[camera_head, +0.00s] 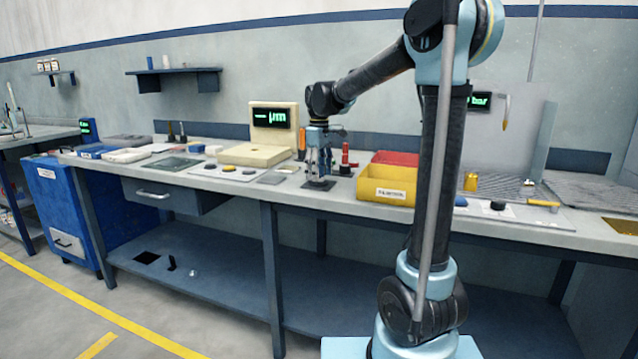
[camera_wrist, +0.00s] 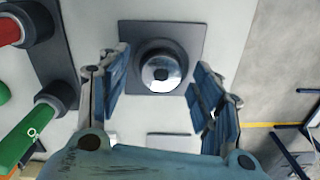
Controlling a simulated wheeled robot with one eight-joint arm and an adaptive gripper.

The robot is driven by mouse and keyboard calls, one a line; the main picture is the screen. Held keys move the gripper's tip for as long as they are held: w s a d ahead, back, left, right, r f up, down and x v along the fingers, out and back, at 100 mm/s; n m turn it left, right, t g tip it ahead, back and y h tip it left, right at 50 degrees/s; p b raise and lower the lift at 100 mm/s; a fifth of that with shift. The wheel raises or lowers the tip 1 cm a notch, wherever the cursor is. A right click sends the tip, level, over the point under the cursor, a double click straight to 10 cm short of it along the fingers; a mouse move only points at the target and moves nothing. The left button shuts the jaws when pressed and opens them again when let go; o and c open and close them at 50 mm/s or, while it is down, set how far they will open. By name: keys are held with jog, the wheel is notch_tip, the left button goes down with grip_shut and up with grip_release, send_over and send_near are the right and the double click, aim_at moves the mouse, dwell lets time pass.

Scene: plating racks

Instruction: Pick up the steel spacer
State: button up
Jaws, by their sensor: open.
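A shiny round steel piece, which looks like the steel spacer (camera_wrist: 162,76), sits on a dark square pad (camera_wrist: 194,32) in the upper middle of the wrist view. My gripper (camera_wrist: 160,66) is open, with one blue finger on each side of the steel piece and a visible gap on both sides. In the head view my gripper (camera_head: 319,174) points down at the bench, low over the same dark pad (camera_head: 318,186). There the steel piece is hidden or too small to tell apart from the fingers.
Red (camera_wrist: 10,30) and green (camera_wrist: 22,138) handled tools stand left of the pad in the wrist view. In the head view a yellow bin (camera_head: 385,193) and red bin (camera_head: 396,158) stand to the right. A cream gauge with display (camera_head: 272,118) stands behind left. The bench edge is close.

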jog(key=shift+f, duration=0.45)
jog(key=c, duration=1.3)
